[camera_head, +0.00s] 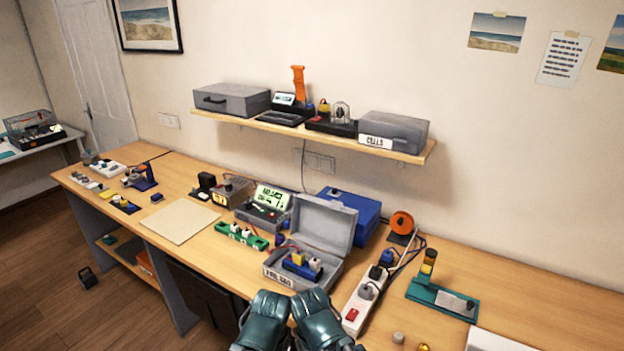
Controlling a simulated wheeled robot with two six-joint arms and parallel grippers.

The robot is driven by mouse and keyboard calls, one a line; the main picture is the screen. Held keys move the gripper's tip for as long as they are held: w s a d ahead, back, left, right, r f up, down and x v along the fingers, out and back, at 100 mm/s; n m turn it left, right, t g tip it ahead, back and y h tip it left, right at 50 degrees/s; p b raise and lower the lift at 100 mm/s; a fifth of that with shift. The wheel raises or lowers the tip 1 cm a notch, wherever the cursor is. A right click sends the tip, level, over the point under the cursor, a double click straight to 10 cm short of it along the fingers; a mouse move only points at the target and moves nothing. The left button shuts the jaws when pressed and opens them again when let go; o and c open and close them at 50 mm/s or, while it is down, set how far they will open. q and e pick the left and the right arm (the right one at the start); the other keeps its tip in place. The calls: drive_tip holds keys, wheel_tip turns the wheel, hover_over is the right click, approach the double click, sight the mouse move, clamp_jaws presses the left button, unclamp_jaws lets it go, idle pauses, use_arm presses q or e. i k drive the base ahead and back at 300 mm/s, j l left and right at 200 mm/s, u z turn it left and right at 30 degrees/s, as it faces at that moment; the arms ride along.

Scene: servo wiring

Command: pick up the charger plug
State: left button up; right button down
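A white power strip (358,310) with a red switch lies on the bench right of the open grey case. A dark blue-and-black plug (387,258) sits at its far end, and a grey round plug (369,291) sits nearer its middle. Dark cables run from this end. I cannot tell for sure which is the charger plug. My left gripper (265,308) and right gripper (317,306) are side by side at the bottom centre, in front of the case and left of the strip's near end. Their finger gaps are not clear, and I see nothing held.
The open grey case (283,279) holds small blue and yellow parts. A blue box (350,208) and orange spool (402,222) stand behind. A teal stand (440,299) is to the right. A wall shelf (300,131) hangs above.

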sight(299, 256)
drive_tip(key=j+z, duration=0.1)
drive_tip(key=z, duration=0.25)
drive_tip(key=i+j+z, duration=0.1)
drive_tip(key=z, duration=0.25)
drive_tip(key=j+z, duration=0.1)
drive_tip(key=z, duration=0.25)
drive_tip(key=i+j+z, duration=0.1)
drive_tip(key=j+z, duration=0.25)
drive_tip(key=j, duration=0.35)
drive_tip(key=j+z, duration=0.3)
drive_tip(key=j, duration=0.4)
